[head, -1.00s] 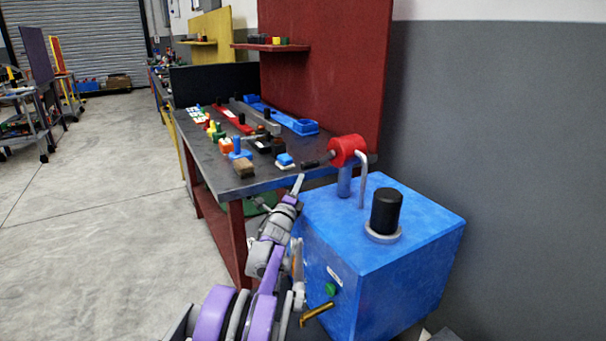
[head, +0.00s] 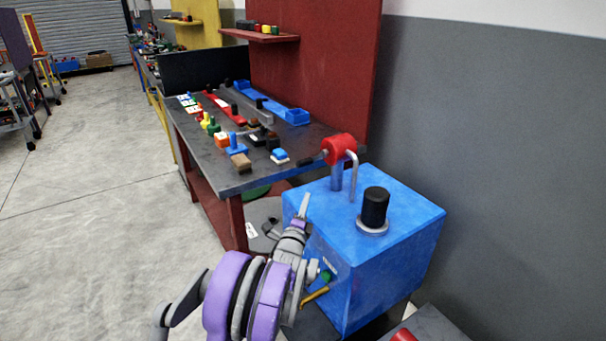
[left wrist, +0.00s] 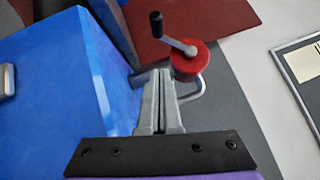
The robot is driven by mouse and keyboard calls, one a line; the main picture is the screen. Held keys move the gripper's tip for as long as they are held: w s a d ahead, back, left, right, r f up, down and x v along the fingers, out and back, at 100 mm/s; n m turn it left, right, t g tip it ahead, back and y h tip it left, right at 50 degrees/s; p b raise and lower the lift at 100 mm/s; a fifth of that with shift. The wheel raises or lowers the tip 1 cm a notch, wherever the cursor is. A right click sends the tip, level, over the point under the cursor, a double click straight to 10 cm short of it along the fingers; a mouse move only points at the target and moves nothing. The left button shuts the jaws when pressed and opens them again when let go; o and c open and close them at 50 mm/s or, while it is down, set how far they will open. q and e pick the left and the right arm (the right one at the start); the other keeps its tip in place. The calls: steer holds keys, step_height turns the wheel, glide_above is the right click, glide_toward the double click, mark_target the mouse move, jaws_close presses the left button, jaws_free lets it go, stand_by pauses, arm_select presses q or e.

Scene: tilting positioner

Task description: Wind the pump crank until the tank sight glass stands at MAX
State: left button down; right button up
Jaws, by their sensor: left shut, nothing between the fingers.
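The blue tank box (head: 375,265) stands at the right in the head view; its side also shows in the left wrist view (left wrist: 55,85). The red pump (head: 338,149) sits on a post on its top, with a bent grey pipe beside it. Its crank has a black handle (head: 306,161) pointing left. In the left wrist view the red pump (left wrist: 190,62) and upright black handle (left wrist: 156,22) lie beyond the fingertips. My left gripper (head: 305,198) is shut and empty, apart from the handle, near the tank's left edge. I cannot make out the sight glass. My right gripper is out of view.
A black cap (head: 375,207) stands on the tank top. A green button (head: 327,276) and yellow lever (head: 314,295) are on its front, close to my left arm. A workbench (head: 215,165) with several small parts stands behind left.

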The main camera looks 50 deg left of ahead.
mark_target(307, 164)
arm_select(q)
steer(key=x, duration=1)
steer(key=shift+s+a+r+p, duration=0.1)
steer(key=shift+a+r+p, duration=0.1)
steer(key=shift+a, duration=0.4)
steer(key=shift+a+r+p, duration=0.1)
steer(key=shift+a+p, duration=0.1)
steer(key=shift+a, duration=0.4)
steer(key=shift+a+r, duration=0.2)
steer(key=shift+a, duration=0.45)
steer(key=shift+a, duration=0.1)
steer(key=shift+a+m+t+b, duration=0.1)
steer(key=shift+m+t+b, duration=0.2)
steer(key=shift+m, duration=0.1)
steer(key=shift+a+r, duration=0.1)
steer(key=shift+a, duration=0.05)
